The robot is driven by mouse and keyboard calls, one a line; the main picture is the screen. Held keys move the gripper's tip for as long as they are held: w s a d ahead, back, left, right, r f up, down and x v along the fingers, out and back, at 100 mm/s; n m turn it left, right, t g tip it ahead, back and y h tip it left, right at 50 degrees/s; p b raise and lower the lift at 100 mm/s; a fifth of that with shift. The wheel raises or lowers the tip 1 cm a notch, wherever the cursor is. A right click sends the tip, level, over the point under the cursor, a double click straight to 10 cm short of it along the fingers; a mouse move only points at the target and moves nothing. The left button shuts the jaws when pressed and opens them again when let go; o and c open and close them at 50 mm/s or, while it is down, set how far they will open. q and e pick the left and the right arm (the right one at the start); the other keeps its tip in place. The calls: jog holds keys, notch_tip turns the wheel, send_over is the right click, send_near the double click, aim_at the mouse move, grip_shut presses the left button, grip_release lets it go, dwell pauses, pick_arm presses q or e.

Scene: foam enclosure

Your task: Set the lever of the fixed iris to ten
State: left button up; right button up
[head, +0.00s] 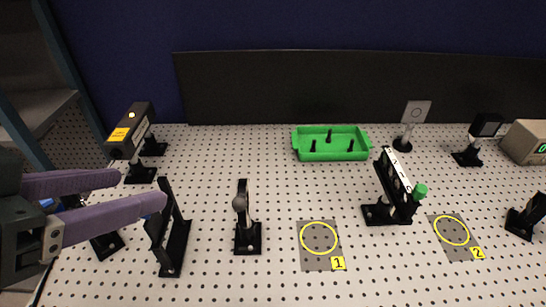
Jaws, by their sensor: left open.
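A thin upright black mount with a grey round knob (241,214) stands on a black base left of the middle of the board. It looks like the fixed iris, seen nearly edge-on; I cannot read a scale or the lever's setting. My left gripper (142,190) comes in from the left with its two purple fingers spread and nothing between the tips. It is left of the mount and apart from it. The nearer fingertip overlaps the top of a black upright plate (175,240) in the picture; I cannot tell if they touch. My right gripper is out of view.
A black boxy device with yellow labels (130,128) stands at the back left. A green tray (331,155), a black post rack with a green knob (398,190) and yellow-ringed plates 1 (319,262) and 2 (455,250) lie to the right. The perforated board is clear around plate 1.

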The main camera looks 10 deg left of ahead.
aim_at(234, 209)
pick_arm(q)
jog(key=w+d+f+m+t+h+b, duration=0.1)
jog(key=w+f+t+h+b, duration=0.15)
jog(key=f+b, duration=0.75)
jog(key=w+d+f+m+t+h+b, duration=0.15)
jog(key=f+t+b, duration=0.3)
jog(key=b, duration=1.05)
jog(key=shift+g+h, duration=0.3)
jog(key=x, duration=0.9)
jog(key=shift+d+f, duration=0.25)
jog(key=shift+f, duration=0.05)
jog(key=shift+c, duration=0.3)
grip_shut()
